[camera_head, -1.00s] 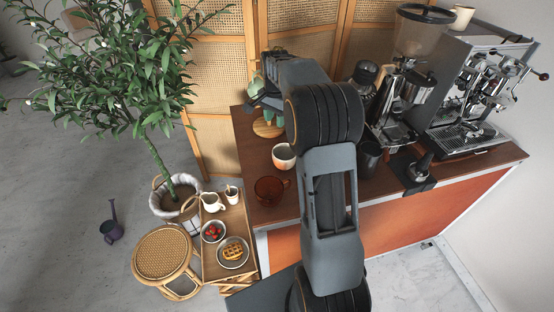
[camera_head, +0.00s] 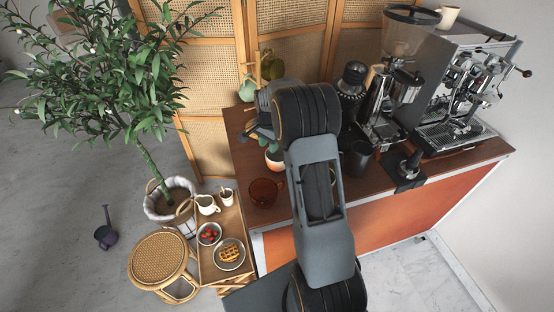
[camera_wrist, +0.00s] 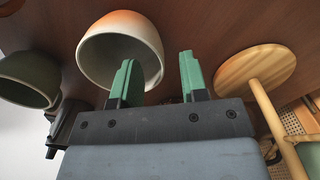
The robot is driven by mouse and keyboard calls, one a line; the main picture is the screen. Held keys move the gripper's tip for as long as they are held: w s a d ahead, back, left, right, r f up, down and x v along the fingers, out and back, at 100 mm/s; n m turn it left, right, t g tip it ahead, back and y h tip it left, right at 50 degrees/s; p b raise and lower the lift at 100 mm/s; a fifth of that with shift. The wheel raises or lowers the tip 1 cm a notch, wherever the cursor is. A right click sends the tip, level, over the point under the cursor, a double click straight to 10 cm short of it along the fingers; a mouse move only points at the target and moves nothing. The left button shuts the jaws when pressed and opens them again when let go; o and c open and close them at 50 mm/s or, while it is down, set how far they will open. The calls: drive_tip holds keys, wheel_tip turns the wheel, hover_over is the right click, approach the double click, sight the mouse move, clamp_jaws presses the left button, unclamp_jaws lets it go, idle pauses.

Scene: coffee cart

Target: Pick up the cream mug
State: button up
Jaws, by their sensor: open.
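A plain cream mug (camera_head: 447,17) stands on top of the espresso machine at the upper right of the head view, far from my gripper. My gripper (camera_wrist: 157,62) is open and empty, with green fingers. In the head view it is over the counter's left end, partly hidden by my arm. A white-and-orange cup (camera_wrist: 120,50) is close in the wrist view, partly behind the left finger; it also shows in the head view (camera_head: 274,163) just below the gripper.
A dark green-and-pale cup (camera_wrist: 28,80) is at the wrist view's left. A wooden mug stand (camera_wrist: 255,70) is at its right. A red-brown glass cup (camera_head: 264,191) is on the counter (camera_head: 440,178). The espresso machine (camera_head: 465,85) stands right.

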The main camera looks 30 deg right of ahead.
drive_tip(key=shift+s+f+p, duration=0.1)
drive_tip(key=shift+f+p, duration=0.3)
drive_tip(key=shift+f, duration=1.45)
clamp_jaws()
